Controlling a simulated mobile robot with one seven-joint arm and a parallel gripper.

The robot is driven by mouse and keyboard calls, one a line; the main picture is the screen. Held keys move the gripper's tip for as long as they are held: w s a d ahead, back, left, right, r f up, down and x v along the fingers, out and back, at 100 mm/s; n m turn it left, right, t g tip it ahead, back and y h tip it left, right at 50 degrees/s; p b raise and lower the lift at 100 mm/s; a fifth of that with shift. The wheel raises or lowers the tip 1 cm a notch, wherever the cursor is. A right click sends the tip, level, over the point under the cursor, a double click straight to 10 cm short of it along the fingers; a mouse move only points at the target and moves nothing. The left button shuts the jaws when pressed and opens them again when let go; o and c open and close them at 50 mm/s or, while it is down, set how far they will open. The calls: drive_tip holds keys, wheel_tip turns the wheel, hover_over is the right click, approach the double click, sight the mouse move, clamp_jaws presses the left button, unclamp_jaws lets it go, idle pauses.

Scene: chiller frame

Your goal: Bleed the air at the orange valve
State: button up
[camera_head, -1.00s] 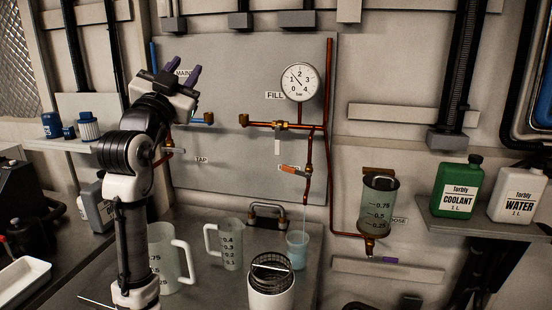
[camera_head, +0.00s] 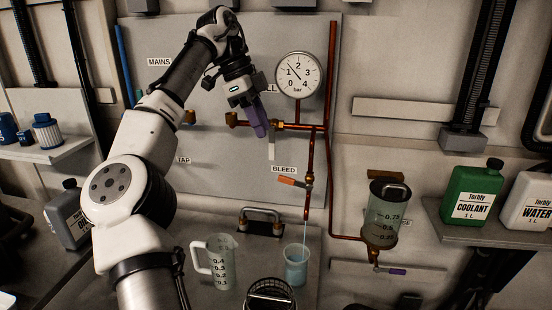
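The orange valve lever (camera_head: 287,181) sits under the BLEED label (camera_head: 284,169) on a thin copper pipe, lying nearly level with a slight tilt. A pale blue stream (camera_head: 306,228) runs from the pipe's lower end into a small translucent cup (camera_head: 296,268) holding blue liquid. My gripper (camera_head: 260,133) points down with its purple fingers in front of the fill pipe, above and left of the orange lever and apart from it. The fingers overlap in this view, so their opening is unclear. The pressure gauge (camera_head: 298,75) has its needle between 1 and 2.
The white fill handle (camera_head: 271,150) hangs just beside my fingers. A measuring jug (camera_head: 219,262) and a wire-topped canister (camera_head: 270,295) stand near the cup.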

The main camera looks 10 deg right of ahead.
sight(285, 177)
drive_tip(key=b+x, duration=0.3)
drive_tip(key=x, duration=1)
drive_tip(key=shift+w+d+f+b, duration=0.15)
drive_tip(key=shift+f+b, duration=0.05)
drive_tip(key=shift+b, duration=0.1)
clamp_jaws()
